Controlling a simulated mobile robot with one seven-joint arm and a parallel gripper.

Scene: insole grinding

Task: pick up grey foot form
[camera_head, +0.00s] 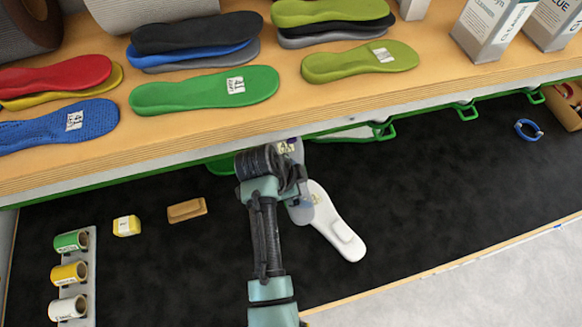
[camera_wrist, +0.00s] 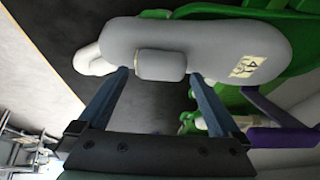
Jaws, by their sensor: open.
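The grey foot form (camera_wrist: 115,40) lies across the top of the wrist view, with a raised block (camera_wrist: 160,65) and a paper label at its right end. My gripper (camera_wrist: 159,76) is open, its two fingertips on either side of the block, with gaps visible. Contact cannot be told. In the head view, my gripper (camera_head: 297,186) covers most of the grey foot form (camera_head: 301,214), below the shelf edge. A white foot form (camera_head: 335,228) lies beside it to the right, and part of it shows in the wrist view (camera_wrist: 92,62).
A wooden shelf (camera_head: 225,120) with several coloured insoles overhangs at the back. Green holders (camera_head: 467,111) hang under its edge. A roll rack (camera_head: 90,280), yellow block (camera_head: 127,225) and tan block (camera_head: 187,210) lie left.

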